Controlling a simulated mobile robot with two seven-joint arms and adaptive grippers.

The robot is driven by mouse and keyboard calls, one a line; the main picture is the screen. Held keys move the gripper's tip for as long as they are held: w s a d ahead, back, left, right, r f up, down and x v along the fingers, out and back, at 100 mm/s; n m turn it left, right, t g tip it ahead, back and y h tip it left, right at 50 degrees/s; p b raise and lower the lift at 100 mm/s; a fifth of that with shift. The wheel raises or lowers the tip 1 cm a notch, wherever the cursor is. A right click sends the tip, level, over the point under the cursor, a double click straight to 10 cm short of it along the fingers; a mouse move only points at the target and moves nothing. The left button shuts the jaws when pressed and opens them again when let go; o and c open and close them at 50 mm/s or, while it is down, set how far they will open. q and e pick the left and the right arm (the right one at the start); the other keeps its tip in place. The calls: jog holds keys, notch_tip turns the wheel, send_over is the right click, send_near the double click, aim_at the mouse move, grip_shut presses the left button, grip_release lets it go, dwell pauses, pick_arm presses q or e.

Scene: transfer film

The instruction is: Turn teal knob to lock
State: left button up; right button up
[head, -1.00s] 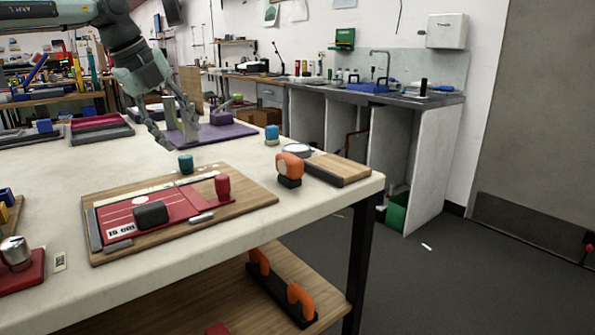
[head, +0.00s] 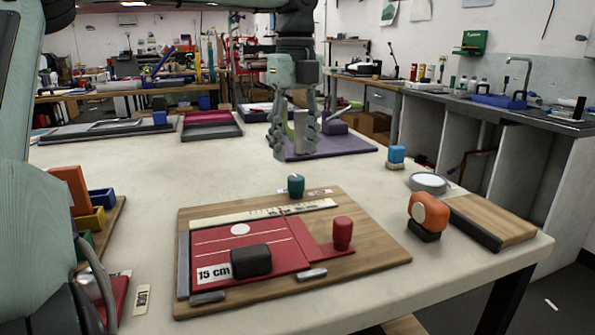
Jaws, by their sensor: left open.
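The teal knob (head: 296,185) stands upright near the back edge of a wooden board (head: 378,259). The board also bears a red sliding plate with a red knob (head: 343,233), a black grip (head: 251,260) and a "15 cm" label. My left gripper (head: 293,155) hangs fingers down, open, above and behind the teal knob, apart from it. My right gripper is not in view.
Trays (head: 211,131) lie at the back left.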

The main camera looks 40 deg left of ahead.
aim_at(295, 177)
pick_arm(q)
jog(key=shift+w, duration=0.1)
jog(key=shift+f, duration=0.35)
notch_tip(295, 177, down, 5)
jog(key=shift+f, duration=0.95)
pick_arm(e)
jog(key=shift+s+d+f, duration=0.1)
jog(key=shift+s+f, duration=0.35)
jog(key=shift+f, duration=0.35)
pick_arm(q)
jog(key=shift+c, duration=0.5)
grip_shut()
